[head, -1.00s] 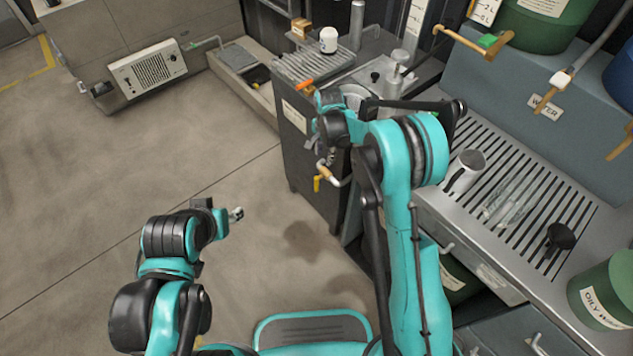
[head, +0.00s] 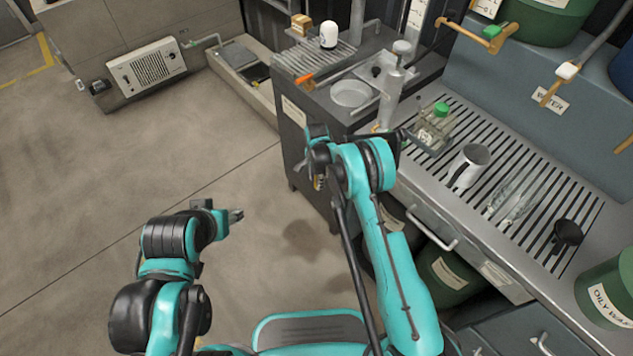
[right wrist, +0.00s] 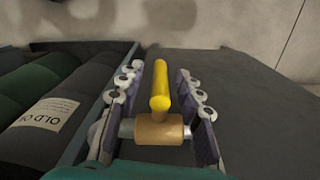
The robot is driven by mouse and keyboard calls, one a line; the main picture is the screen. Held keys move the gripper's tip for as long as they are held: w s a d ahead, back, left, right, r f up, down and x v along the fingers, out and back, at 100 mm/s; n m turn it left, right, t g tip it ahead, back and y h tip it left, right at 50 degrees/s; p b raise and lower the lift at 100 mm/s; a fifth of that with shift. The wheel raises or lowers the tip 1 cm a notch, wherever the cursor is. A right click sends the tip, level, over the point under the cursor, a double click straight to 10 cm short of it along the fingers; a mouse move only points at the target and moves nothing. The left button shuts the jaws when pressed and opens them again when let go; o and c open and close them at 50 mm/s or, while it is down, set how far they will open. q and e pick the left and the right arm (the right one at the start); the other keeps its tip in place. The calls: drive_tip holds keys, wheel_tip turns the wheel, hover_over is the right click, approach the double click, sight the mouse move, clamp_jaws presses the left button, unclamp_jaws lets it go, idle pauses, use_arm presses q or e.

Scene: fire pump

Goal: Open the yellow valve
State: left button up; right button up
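The yellow valve (right wrist: 161,88) is a yellow lever on a brass body (right wrist: 158,131) with a short metal pipe. In the right wrist view it stands between the two fingers of my right gripper (right wrist: 156,92), with a gap on each side of the lever. My right gripper is open around the valve. In the head view, the right gripper (head: 317,158) is at the side of the dark cabinet, and it hides most of the valve; a small yellow bit shows under it. My left gripper (head: 232,215) is over bare floor, away from the valve; its fingers look close together, but their opening is unclear.
The dark cabinet (head: 300,120) carries a round dish (head: 350,94), a pump bottle (head: 393,88) and a rack. A slatted steel counter (head: 530,200) with a metal mug (head: 468,166) lies right. Drums stand beneath it. The floor at left is clear.

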drive_tip(key=shift+f, duration=0.1)
clamp_jaws()
drive_tip(key=shift+t, duration=0.3)
drive_tip(key=shift+w+a+t+y, duration=0.15)
drive_tip(key=shift+w+t+y, duration=0.05)
drive_tip(key=shift+t+y, duration=0.95)
drive_tip(key=shift+w+a+r+t+y, duration=0.15)
drive_tip(key=shift+t+y, duration=0.3)
drive_tip(key=shift+t, duration=0.25)
drive_tip(key=shift+w+a+r+t+y, duration=0.1)
drive_tip(key=shift+t+y, duration=0.3)
drive_tip(key=shift+t, duration=0.25)
